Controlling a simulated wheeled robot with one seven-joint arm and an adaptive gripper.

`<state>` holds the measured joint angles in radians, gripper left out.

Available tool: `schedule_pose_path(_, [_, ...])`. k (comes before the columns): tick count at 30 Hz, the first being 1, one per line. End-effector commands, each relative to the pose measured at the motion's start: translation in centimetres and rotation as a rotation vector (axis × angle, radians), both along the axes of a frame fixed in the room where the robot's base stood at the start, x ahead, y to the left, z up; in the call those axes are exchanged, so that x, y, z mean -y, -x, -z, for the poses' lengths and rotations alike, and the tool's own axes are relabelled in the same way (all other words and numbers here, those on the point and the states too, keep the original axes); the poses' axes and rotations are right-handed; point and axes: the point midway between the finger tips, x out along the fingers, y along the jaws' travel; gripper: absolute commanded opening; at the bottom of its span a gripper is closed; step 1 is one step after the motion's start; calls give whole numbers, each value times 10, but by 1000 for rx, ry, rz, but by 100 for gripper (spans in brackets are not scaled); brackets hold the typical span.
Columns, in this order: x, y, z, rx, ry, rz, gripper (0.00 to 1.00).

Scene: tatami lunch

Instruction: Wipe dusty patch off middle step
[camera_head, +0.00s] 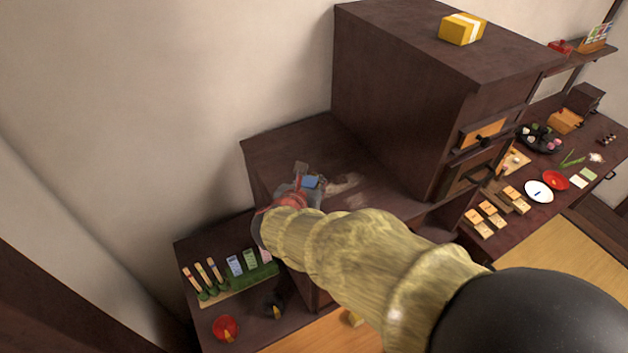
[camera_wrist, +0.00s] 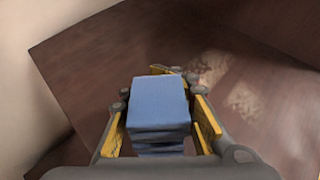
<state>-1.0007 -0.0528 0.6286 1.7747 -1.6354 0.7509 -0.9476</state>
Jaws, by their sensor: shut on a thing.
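The stepped dark wooden chest has a middle step (camera_head: 285,148) with pale dusty smudges (camera_head: 344,184) on its top. The dusty patch also shows in the wrist view (camera_wrist: 243,98), to the right of my gripper. My gripper (camera_head: 309,178) is over the middle step, left of the patch. In the wrist view it is shut on a folded blue cloth (camera_wrist: 160,100), held between its yellow fingers. The cloth also shows in the head view (camera_head: 312,182). Whether the cloth touches the step cannot be told.
The taller step (camera_head: 400,50) rises to the right, with a yellow box (camera_head: 462,28) on top. The wall stands behind. The lower step at left holds a green stand (camera_head: 245,282) and a red bowl (camera_head: 225,327). A table with dishes, including a white plate (camera_head: 539,191), is at right.

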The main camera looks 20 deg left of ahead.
Motion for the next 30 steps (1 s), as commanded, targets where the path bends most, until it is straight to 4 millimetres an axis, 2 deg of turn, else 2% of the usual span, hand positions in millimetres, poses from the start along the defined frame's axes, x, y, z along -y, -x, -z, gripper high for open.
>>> schedule_pose_path(3, [0,0,-15,2,-2,0,0])
schedule_pose_path(16, [-1,-1,-55,3,-3,0,0])
schedule_pose_path(30, [-1,-1,-60,3,-3,0,0])
